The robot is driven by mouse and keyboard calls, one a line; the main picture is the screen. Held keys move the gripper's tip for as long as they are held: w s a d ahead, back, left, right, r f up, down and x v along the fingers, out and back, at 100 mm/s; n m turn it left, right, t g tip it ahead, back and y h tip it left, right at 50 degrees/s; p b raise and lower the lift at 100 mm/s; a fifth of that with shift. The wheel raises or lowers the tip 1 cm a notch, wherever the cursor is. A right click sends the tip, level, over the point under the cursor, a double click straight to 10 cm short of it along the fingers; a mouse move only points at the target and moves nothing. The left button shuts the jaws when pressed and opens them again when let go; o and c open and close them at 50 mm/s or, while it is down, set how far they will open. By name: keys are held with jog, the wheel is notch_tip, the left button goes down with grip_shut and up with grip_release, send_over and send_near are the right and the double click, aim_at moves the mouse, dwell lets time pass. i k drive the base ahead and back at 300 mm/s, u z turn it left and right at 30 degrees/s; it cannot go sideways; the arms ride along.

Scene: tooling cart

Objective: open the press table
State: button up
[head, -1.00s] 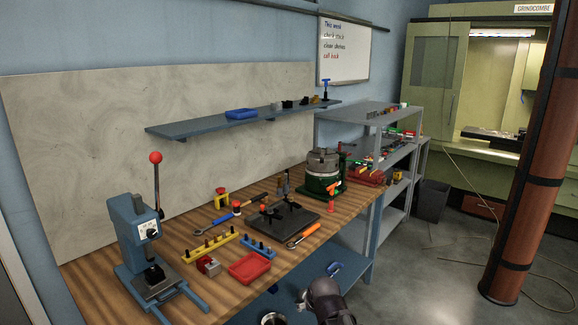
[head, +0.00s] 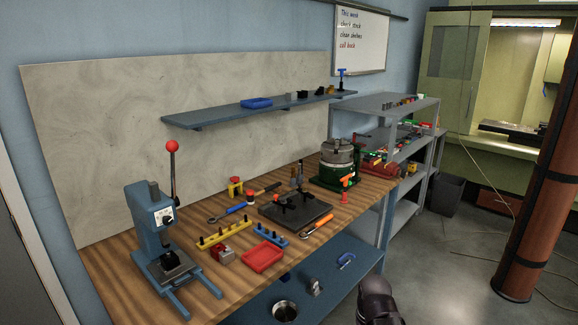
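The blue press (head: 147,225) stands upright at the left end of the wooden bench. Its lever with a red ball (head: 172,146) points up. The dark press table (head: 168,266) sits low at its front, between two blue legs that reach forward on the bench. I cannot tell from here how far the press table is out. A dark rounded part of my arm (head: 377,300) shows at the bottom edge, right of the bench and far from the press. My gripper is not in view.
On the bench (head: 118,258), a red tray (head: 263,257), a small red vise (head: 222,253) and a yellow peg rack (head: 223,235) lie right of the press. A blue shelf (head: 200,116) hangs above. Open floor (head: 450,270) lies to the right.

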aim_at(164, 277)
jog(key=z, duration=1.35)
jog(key=k, duration=0.05)
jog(key=u, duration=2.6)
